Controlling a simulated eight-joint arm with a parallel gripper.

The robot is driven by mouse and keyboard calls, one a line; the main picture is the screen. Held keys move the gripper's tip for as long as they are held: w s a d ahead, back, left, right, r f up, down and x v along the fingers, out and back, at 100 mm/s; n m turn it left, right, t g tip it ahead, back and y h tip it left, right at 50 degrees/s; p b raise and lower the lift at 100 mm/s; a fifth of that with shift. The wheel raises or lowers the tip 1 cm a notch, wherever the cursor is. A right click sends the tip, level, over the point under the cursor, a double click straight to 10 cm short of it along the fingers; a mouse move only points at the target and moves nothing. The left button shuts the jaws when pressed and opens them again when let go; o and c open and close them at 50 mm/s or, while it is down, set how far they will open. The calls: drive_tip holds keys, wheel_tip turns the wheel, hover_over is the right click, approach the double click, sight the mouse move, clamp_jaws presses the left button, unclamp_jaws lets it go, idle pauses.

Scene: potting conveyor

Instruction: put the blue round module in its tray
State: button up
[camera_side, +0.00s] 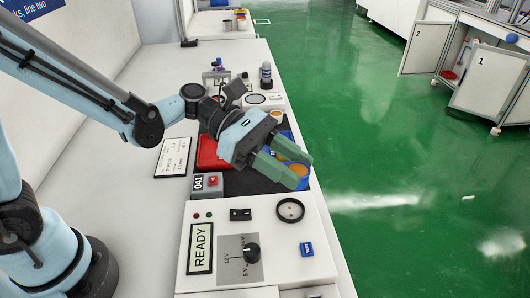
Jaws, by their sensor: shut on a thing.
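My gripper (303,170) has two green fingers and reaches over the dark work surface from the upper left. It is shut on the blue round module (286,157), which shows only partly between the fingers, with an amber face. A blue tray (305,184) shows in pieces under and beside the fingers. The fingers hide most of the module and much of the tray. I cannot tell whether the module touches the tray.
A red tray (208,153) lies left of my gripper, with a grey block marked 041 (207,184) in front of it. A white control panel (258,238) with a knob and READY display stands nearer. Bottles (265,75) and small fixtures stand behind. Green floor lies to the right.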

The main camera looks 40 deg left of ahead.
drive_tip(key=w+a+f+t, duration=0.1)
drive_tip(key=w+a+f, duration=0.2)
drive_tip(key=w+a, duration=0.2)
drive_tip(key=w+a+f+n+t, duration=0.1)
drive_tip(key=w+a+f, duration=0.3)
drive_tip(key=w+a, duration=0.2)
drive_tip(key=w+a+f+n+t, duration=0.1)
drive_tip(key=w+a+f, duration=0.2)
drive_tip(key=a, duration=0.6)
drive_tip(key=shift+w+a+f+y, duration=0.15)
drive_tip(key=shift+w, duration=0.55)
drive_tip(key=shift+w+a+f+y, duration=0.1)
drive_tip(key=shift+w+y, duration=0.05)
drive_tip(key=shift+w, duration=0.5)
drive_tip(key=shift+w+a+f, duration=0.15)
drive_tip(key=shift+a+f, duration=0.05)
drive_tip(key=shift+f, duration=1.95)
drive_tip(key=shift+f, duration=0.15)
drive_tip(key=o, duration=1.1)
